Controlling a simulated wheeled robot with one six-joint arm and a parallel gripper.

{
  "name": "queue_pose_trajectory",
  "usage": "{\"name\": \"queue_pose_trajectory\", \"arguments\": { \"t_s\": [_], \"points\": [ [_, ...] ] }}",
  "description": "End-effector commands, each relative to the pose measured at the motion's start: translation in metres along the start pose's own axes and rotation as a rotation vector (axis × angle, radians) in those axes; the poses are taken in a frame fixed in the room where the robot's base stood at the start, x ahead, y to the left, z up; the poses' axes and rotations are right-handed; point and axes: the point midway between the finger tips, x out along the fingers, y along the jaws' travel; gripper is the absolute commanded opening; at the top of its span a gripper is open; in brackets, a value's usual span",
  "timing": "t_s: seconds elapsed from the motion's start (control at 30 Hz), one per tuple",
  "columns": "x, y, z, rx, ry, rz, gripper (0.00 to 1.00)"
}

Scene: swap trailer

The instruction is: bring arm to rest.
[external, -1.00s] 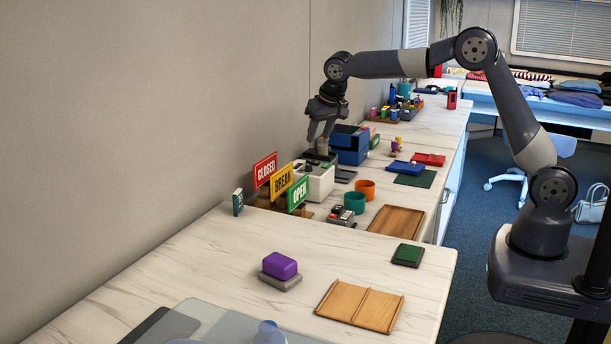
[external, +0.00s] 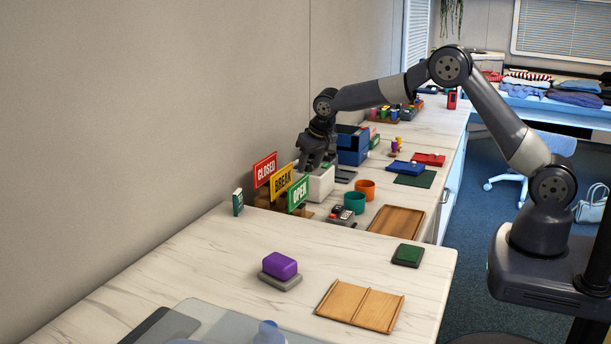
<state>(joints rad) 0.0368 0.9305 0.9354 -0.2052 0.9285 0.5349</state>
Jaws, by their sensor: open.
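My gripper (external: 310,170) is at the far end of my arm, pointing down at the back of the counter near the wall. It is open, low over or just behind the white box (external: 322,183), close to the signs. Its fingertips are partly hidden, so I cannot tell whether they touch anything. I see nothing held between the jaws. My arm is stretched out to the left over the counter, with its elbow raised high.
A red CLOSED sign (external: 265,170), a yellow BREAK sign (external: 283,182) and a green OPEN sign (external: 299,193) stand beside the gripper. A blue box (external: 352,156) is right of it. Teal (external: 355,202) and orange (external: 365,189) cups stand nearby. The front counter (external: 220,250) has bare areas.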

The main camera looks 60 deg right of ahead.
Motion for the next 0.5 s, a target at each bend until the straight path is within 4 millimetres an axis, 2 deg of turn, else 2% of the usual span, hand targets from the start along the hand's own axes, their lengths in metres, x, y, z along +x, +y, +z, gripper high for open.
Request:
{"name": "queue_pose_trajectory", "arguments": {
  "t_s": [0.5],
  "points": [
    [-0.0025, 0.0002, -0.0005, -0.045, 0.001, -0.019, 0.42]
  ]
}}
